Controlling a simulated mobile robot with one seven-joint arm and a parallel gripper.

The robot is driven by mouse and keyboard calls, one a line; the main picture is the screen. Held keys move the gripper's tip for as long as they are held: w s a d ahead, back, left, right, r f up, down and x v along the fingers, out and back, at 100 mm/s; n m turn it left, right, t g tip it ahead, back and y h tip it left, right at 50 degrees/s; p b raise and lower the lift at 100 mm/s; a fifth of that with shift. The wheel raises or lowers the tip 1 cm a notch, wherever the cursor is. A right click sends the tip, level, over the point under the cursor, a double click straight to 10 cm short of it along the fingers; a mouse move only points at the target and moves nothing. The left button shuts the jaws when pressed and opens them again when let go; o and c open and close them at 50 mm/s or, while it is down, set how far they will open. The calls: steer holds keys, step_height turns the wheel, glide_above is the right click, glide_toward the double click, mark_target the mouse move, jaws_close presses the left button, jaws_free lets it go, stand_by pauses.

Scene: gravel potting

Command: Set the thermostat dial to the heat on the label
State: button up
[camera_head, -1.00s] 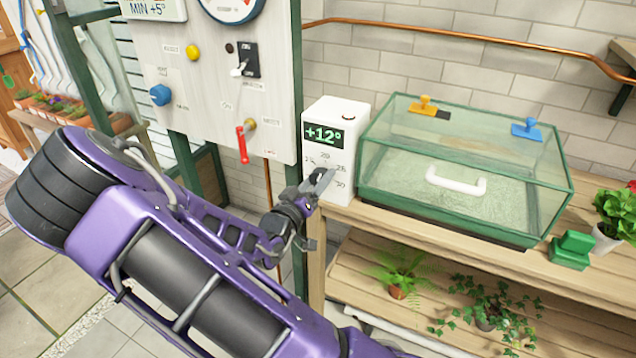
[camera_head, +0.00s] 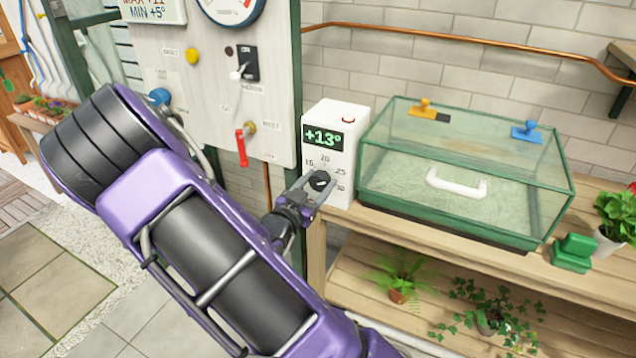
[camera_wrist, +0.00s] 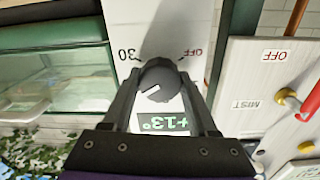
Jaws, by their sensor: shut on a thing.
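The thermostat is a white box (camera_head: 348,150) at the left end of the bench. Its green display (camera_head: 322,138) reads +13°. Scale numbers 15, 20, 25 and 30 show around its dark dial (camera_head: 319,180). In the wrist view the thermostat is upside down, with the round grey dial (camera_wrist: 162,80) and its white mark, plus "30" and "OFF" printed on either side. My gripper (camera_head: 316,188) is shut on the dial, one finger on each side of it. Which number the mark points to is hard to tell.
A glass propagator (camera_head: 465,170) with a green frame stands close to the right of the thermostat. A white panel (camera_head: 215,100) with switches, a blue knob and a red lever (camera_head: 242,148) is to the left. Potted plants stand on the shelf below and at right.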

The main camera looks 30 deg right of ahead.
stand_by(0.5)
steer(key=o, duration=1.4)
steer(key=shift+c, duration=0.2)
steer(key=p+v, duration=0.1)
steer(key=v, duration=1.6)
steer(key=shift+a, duration=0.2)
steer(key=shift+s, duration=0.1)
